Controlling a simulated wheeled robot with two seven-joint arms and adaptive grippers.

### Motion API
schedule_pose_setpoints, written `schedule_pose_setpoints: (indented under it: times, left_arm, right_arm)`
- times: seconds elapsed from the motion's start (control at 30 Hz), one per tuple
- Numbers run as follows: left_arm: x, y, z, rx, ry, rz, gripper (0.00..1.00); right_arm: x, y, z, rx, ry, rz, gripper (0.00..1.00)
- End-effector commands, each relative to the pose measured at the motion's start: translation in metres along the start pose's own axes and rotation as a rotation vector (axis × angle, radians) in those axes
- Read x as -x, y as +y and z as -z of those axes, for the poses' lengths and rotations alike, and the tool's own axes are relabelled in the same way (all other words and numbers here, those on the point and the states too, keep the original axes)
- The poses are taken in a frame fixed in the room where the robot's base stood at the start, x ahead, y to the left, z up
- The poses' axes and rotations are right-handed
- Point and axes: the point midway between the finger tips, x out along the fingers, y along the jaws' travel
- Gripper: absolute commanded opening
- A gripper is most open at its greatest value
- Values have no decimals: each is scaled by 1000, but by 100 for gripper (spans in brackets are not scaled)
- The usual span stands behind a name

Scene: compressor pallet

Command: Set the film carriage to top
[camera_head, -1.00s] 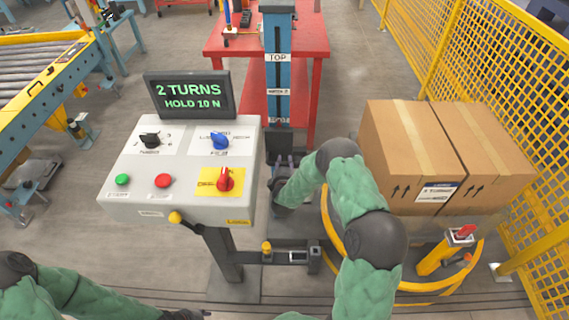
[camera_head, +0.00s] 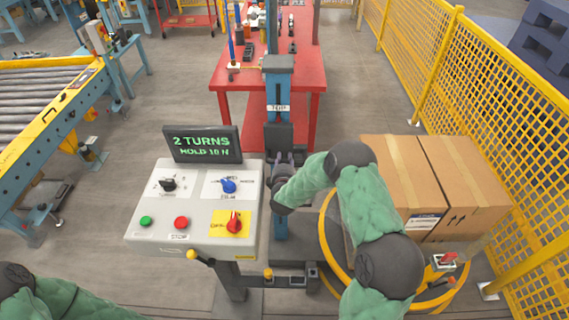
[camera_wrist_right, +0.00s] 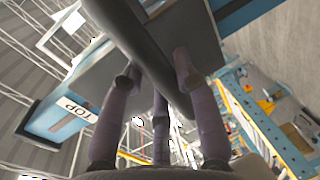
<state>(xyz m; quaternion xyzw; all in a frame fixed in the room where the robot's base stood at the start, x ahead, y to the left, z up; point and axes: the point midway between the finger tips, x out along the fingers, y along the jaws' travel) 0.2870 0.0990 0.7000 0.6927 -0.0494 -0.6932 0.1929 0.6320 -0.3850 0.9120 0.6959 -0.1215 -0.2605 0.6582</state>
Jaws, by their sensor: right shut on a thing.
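The film carriage (camera_head: 279,135) is a dark block on the blue mast (camera_head: 279,88). It stands just below the white TOP label (camera_head: 278,108), apart from it by a small gap. My right gripper (camera_head: 284,160) is at the carriage's front, shut on its dark handle bar (camera_wrist_right: 150,45). In the right wrist view the fingers (camera_wrist_right: 157,78) close around this bar, and the TOP label shows at left. The lower labels on the mast are hidden. My left gripper is out of view; only part of the left arm shows at the lower left.
A grey control panel (camera_head: 205,247) with knobs stands left of the mast, its screen (camera_head: 202,145) reading "2 TURNS HOLD 10 N". Cardboard boxes (camera_head: 402,180) stand to the right, inside a yellow fence (camera_head: 480,110). A red table (camera_head: 305,75) is behind the mast.

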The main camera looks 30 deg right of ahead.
Motion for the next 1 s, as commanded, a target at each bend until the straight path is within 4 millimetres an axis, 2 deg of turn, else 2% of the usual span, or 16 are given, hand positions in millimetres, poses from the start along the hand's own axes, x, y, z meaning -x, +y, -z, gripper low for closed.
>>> schedule_pose_setpoints:
  times: [0.03,0.13,0.57,0.6,0.7,1.0]
  left_arm:
    - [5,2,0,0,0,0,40]
    - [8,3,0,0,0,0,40]
    - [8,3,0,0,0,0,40]
    - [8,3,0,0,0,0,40]
    - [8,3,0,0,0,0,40]
    - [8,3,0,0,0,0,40]
  right_arm:
    - [0,10,0,-2,-1,-7,0]
    - [1,14,0,-2,-1,-5,0]
    - [2,15,0,-1,-1,-3,0]
    - [2,15,0,-1,-2,-3,34]
    - [2,14,0,-1,-1,-2,56]
    - [3,13,0,0,0,1,56]
